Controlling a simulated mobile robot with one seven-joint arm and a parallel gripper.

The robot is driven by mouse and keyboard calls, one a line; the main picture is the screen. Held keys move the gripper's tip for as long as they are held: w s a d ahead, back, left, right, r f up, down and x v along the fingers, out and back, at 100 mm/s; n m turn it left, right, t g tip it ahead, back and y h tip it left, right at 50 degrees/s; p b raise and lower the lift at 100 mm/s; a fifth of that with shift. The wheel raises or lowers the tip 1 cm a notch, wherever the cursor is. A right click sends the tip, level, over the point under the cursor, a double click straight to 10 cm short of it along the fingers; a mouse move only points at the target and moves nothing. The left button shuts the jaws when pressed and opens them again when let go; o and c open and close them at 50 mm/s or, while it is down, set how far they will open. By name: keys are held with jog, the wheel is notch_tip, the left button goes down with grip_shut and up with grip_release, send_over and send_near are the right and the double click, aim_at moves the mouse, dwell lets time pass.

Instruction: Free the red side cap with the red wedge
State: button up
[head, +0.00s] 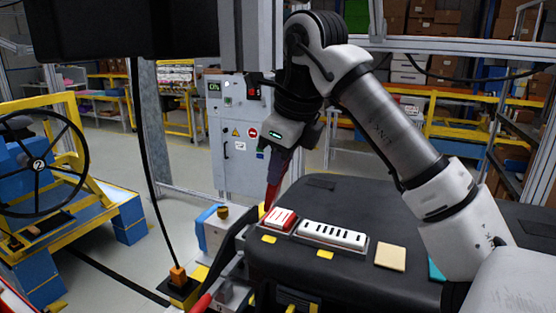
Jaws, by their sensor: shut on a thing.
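My gripper (281,163) is above the left end of the black dashboard (330,197), pointing down. It is shut on the red wedge (272,196), which hangs steeply downward with a slight tilt. The red side cap (281,217), a red piece with white parts, sits on the dashboard's left front corner. The wedge's lower end is at the cap's left rear edge in the picture; I cannot tell whether they touch. The cap looks seated beside the white slotted panel (333,236).
Yellow tags (325,255) and a beige square (390,257) are on the dashboard. A blue and white block (212,228) and a black bracket stand to its left. A black cable hangs at left down to an orange plug (178,275). A grey cabinet (240,135) stands behind.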

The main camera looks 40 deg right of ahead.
jog(key=shift+s+a+f+b, duration=0.1)
jog(key=shift+s+f+b, duration=0.15)
jog(key=shift+f, duration=0.35)
jog(key=shift+w+f+b, duration=0.15)
jog(key=shift+f+b, duration=1.55)
jog(key=shift+f, duration=0.6)
jog(key=shift+f, duration=0.1)
notch_tip(320, 180, up, 5)
jog(key=p, duration=0.3)
jog(key=shift+p, duration=0.4)
jog(key=shift+r, duration=1.05)
jog(key=shift+f, duration=0.1)
